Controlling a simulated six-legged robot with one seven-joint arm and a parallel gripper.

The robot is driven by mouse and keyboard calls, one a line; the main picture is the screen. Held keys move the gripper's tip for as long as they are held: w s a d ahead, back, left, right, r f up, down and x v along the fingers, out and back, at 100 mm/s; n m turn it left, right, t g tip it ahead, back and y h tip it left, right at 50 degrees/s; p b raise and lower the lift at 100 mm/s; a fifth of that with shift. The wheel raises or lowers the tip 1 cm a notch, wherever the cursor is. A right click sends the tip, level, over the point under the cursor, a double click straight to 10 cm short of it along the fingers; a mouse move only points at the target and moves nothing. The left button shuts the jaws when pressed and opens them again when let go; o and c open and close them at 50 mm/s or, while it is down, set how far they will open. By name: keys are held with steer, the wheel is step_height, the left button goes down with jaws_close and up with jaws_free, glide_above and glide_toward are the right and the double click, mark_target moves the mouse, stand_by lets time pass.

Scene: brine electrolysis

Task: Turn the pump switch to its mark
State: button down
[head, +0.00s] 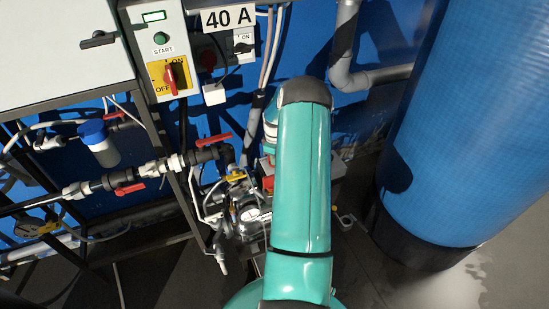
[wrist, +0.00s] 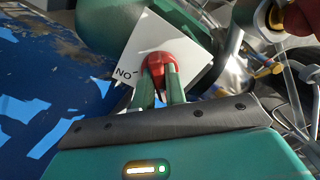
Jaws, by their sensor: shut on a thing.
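The pump switch shows in the wrist view as a red knob (wrist: 158,63) on a white plate (wrist: 193,48). Black lettering that reads ON, upside down, stands at the plate's left edge. My gripper (wrist: 160,80) has its two green fingers on either side of the red knob, shut on it. The fingers cover part of the knob, and I cannot tell where it points or see its mark. In the head view my teal arm reaches down the middle and hides the gripper and most of what lies behind it.
In the head view, a yellow-plated red switch (head: 170,74) and a green START button (head: 161,38) are at upper left. Pipes with red-handled valves (head: 213,140) run left of my arm. A large blue tank (head: 460,130) stands at right. Clear floor shows at lower right.

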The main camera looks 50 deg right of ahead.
steer(key=shift+r, duration=0.1)
steer(key=c, duration=1.4)
jaws_free()
steer(key=shift+c, duration=0.2)
step_height(320, 180, up, 14)
